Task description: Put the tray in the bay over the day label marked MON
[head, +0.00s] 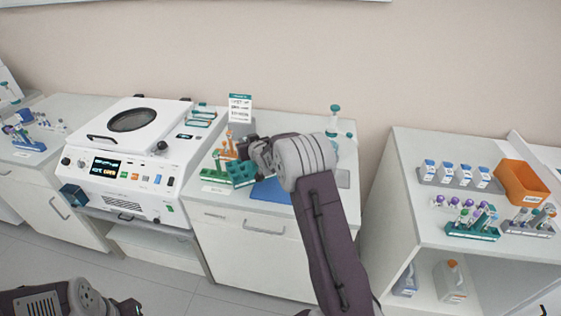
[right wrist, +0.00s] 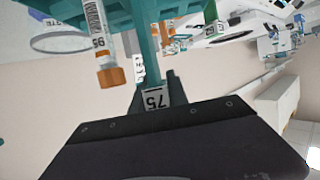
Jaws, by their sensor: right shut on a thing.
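A green tray (head: 241,174) with tube slots is at my right gripper (head: 248,157), over the middle counter. In the right wrist view my right gripper (right wrist: 157,88) is shut on this teal tray (right wrist: 177,14), near a small label reading 75. A tube with an orange cap (right wrist: 110,76) shows beside the tray there. In the head view, orange pieces (head: 227,150) stand behind the tray. A small white label (head: 214,190) lies at the counter's front edge; its text is too small to read, and I cannot make out MON. My left gripper (head: 130,308) is partly visible at the bottom left, its jaws unclear.
A white centrifuge-like machine (head: 130,150) stands left of the counter. A blue mat (head: 271,191) lies right of the tray, partly behind my arm. A printed sign (head: 240,107) stands behind. The right-hand bench holds tube racks (head: 472,231) and an orange bin (head: 522,182).

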